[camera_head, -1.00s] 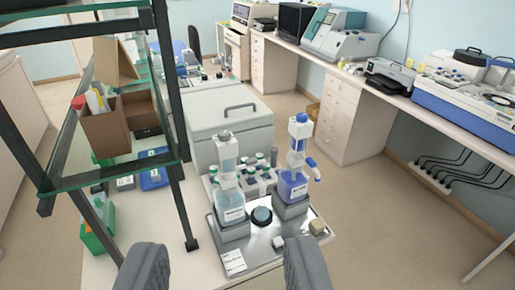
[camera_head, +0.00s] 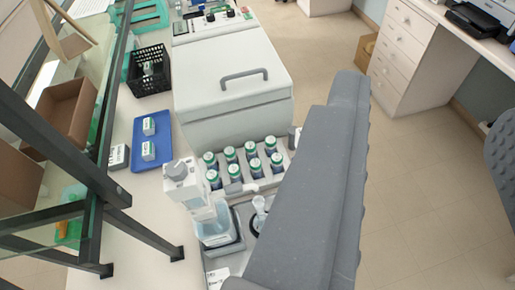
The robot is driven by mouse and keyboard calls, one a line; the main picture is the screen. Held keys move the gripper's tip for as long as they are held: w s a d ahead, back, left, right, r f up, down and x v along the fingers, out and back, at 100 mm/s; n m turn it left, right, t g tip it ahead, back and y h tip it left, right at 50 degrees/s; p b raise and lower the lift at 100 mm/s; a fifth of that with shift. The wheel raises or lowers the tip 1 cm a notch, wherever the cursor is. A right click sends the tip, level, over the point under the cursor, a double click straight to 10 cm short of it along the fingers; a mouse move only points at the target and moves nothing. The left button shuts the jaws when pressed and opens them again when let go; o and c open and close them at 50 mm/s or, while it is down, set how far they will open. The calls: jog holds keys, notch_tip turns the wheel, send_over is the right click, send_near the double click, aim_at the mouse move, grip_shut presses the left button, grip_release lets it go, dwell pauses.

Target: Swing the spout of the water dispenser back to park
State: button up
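The dispenser with clear liquid and a pale grey head (camera_head: 203,205) stands left of centre, beside my near finger. A short pale spout (camera_head: 238,187) seems to point right from it, towards a small clear flask (camera_head: 260,212). My gripper (camera_head: 425,115) is open, one finger large across the centre and the other at the right edge. Nothing shows between the fingers. The near finger looms in front of the station's right part and hides the blue dispenser. I cannot tell whether the finger touches anything.
A rack of green-capped bottles (camera_head: 231,155) stands behind the dispenser, before a large white lidded box (camera_head: 230,75). A glass shelf with dark posts (camera_head: 60,120) is close on the left. A blue tray (camera_head: 152,140) lies between. Open floor (camera_head: 420,200) is on the right.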

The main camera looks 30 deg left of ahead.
jog(key=shift+w+a+r, duration=0.1)
jog(key=shift+w+a, duration=0.25)
jog(key=shift+w, duration=0.1)
jog(key=m+g+p, duration=1.1)
jog(key=g+p, duration=0.3)
jog(key=g, duration=0.1)
send_over(229, 188)
notch_tip(229, 188, down, 22)
notch_tip(229, 188, down, 13)
jog(key=shift+r+p, duration=0.1)
jog(key=shift+p, duration=1)
jog(key=shift+c, duration=0.4)
